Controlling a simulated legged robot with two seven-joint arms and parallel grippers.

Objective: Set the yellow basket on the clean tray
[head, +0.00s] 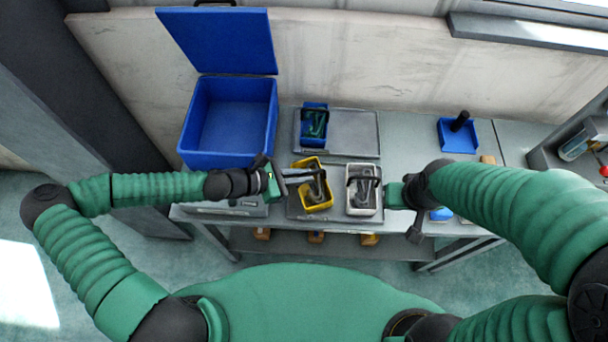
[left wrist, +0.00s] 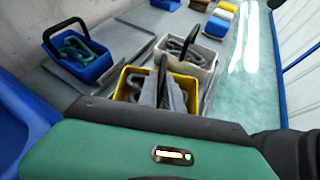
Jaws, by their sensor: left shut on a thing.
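The yellow basket (head: 327,205) holds grey parts and has a dark handle. It is on or just above the front grey tray (head: 293,209); I cannot tell if it touches. It also shows in the left wrist view (left wrist: 119,92). My left gripper (head: 308,174) reaches in from the left and is shut on the yellow basket, at its handle. My right gripper (head: 392,195) is at the right of the white basket, its fingers not clear. A back grey tray (head: 358,128) carries a blue basket and has bare room on its right. No label shows which tray is clean.
The white basket (head: 362,206) stands close right of the yellow one. The blue basket (head: 314,122) is behind it. An open blue box (head: 228,157) stands at the left. A blue bin (head: 458,137) with a black object is at the back right.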

